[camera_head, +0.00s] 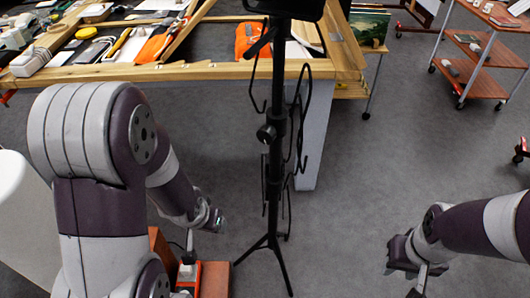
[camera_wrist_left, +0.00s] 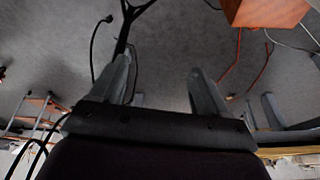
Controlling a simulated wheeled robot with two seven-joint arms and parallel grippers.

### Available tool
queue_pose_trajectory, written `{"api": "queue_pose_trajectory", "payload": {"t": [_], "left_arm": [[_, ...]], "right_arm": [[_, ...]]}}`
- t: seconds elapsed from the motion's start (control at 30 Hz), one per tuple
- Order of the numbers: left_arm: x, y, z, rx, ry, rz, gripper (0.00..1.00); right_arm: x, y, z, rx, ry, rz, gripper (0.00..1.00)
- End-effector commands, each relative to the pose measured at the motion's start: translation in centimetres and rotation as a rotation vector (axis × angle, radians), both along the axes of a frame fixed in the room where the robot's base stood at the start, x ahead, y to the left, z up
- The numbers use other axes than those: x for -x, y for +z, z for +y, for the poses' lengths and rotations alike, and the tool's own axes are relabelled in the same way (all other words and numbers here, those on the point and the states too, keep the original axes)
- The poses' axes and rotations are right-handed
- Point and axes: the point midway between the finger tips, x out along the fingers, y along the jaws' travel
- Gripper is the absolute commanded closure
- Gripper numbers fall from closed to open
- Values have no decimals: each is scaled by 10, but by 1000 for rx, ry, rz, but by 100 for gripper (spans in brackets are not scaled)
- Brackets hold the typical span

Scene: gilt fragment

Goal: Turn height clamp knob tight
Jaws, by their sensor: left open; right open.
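A black stand (camera_head: 275,170) rises upright in the middle of the head view, with a small round dark clamp knob (camera_head: 266,132) on the left side of its pole. My left gripper (camera_head: 214,220) is to the left of the pole and lower in the picture than the knob, apart from both. In the left wrist view its two fingers are spread and empty (camera_wrist_left: 158,75), with grey floor between them and the stand's legs (camera_wrist_left: 127,25) beyond. The knob cannot be made out there. My right gripper (camera_head: 420,283) is open at the lower right, far from the stand.
A wooden-framed worktable (camera_head: 200,72) with tools and orange cloths stands behind the stand. Black cables (camera_head: 303,125) hang beside the pole. An orange-brown box (camera_head: 214,280) is on the floor at lower left. A wheeled cart (camera_head: 480,60) is at upper right. Floor right of the stand is clear.

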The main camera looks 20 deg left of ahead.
Motion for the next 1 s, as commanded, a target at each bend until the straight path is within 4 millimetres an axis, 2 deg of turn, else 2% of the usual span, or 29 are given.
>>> {"api": "queue_pose_trajectory", "payload": {"t": [0.03,0.1,0.17,0.27,0.3,0.4,0.5,0.57,0.67,0.9,1.0], "left_arm": [[-16,-24,4,3,-15,-115,24],[-45,-27,1,26,-59,-332,24],[-66,-16,-8,67,-99,-526,24],[-90,27,-32,164,-167,-827,24],[-94,45,-40,203,-189,-927,24],[-101,84,-51,267,-223,-1113,24],[-104,101,-54,295,-227,-1190,24],[-110,104,-56,299,-226,-1202,24],[-130,104,-63,302,-227,-1200,24],[-189,103,-78,300,-224,-1199,24],[-207,103,-83,298,-223,-1198,24]], "right_arm": [[-1,-20,0,0,0,-2,60],[-1,-30,0,0,0,-2,60],[-1,-34,0,0,0,-2,60],[-1,-32,0,0,0,-2,60],[-1,-30,0,0,0,-3,60],[-1,-30,0,0,0,-3,60],[-1,-30,0,0,0,-3,60],[-1,-29,0,0,0,-3,60],[-1,-28,0,0,0,-3,60],[-1,-24,0,0,0,-2,60],[-1,-23,0,0,0,-2,60]]}}
